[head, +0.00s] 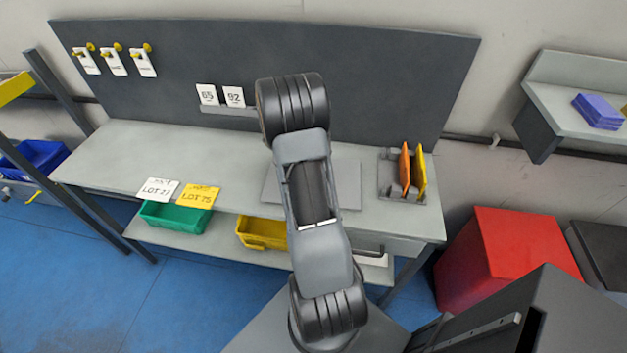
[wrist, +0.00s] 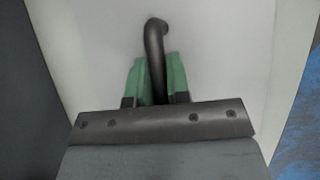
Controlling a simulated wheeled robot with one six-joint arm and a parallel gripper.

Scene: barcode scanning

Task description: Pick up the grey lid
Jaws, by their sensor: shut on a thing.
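My gripper (wrist: 160,82) has green fingertips, shut on a black curved handle (wrist: 156,38) in the wrist view. The handle stands against a pale grey-white panel (wrist: 215,60). I cannot tell whether this panel is the grey lid. In the head view my own arm hides the gripper and whatever it holds. No grey lid can be made out for certain there.
A grey workbench (head: 120,150) holds LOT cards and a rack (head: 390,190) with orange and yellow plates. Green (head: 175,217) and yellow (head: 262,233) bins sit below. A red box (head: 500,260) stands on the right. Blue floor is clear at lower left.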

